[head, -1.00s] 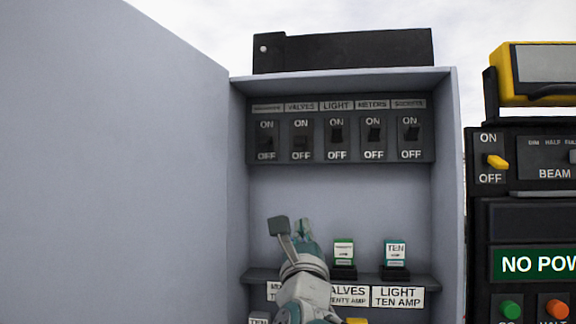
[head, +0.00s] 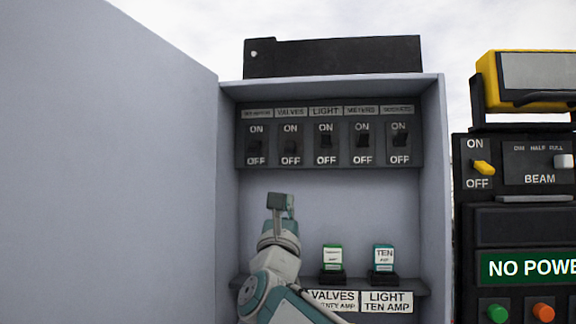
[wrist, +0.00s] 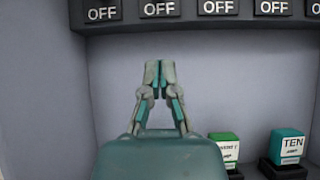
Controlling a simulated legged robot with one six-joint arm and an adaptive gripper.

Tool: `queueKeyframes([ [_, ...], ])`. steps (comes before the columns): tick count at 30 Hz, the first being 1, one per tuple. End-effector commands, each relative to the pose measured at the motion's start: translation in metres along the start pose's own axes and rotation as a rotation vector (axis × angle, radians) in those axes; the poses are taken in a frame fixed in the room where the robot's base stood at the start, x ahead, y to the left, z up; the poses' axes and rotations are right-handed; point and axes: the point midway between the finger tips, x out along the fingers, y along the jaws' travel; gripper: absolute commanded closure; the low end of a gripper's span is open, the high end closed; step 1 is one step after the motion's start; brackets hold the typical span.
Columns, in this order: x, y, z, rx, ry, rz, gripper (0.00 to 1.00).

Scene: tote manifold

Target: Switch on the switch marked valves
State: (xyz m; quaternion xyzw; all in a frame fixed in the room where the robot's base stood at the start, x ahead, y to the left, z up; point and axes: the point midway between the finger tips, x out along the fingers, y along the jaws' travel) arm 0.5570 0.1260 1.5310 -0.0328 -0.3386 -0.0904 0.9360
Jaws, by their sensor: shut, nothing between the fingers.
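The switch marked VALVES (head: 290,148) is second from the left in the dark switch panel (head: 310,164) at the top of the open grey cabinet. Its lever looks low, near OFF. My gripper (head: 280,201) is below that switch, a little to its left and apart from the panel, pointing up. In the wrist view my gripper (wrist: 159,72) is shut and empty, its fingertips together below the row of OFF labels. The levers themselves are out of the wrist view.
Other switches flank it, with LIGHT (head: 325,140) to the right. A green fuse (head: 332,255) and a teal TEN fuse (head: 383,255) stand on the shelf below. The cabinet door (head: 110,160) is open at left. The back wall between is clear.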

Motion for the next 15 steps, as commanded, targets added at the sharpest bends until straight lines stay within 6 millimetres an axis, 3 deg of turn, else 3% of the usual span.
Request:
queueKeyframes([
  [13,0.061,0.0,-0.001,-0.001,-0.001,-0.001,1.0],
  [15,0.064,0.0,0.014,0.002,-0.005,-0.001,1.0],
])
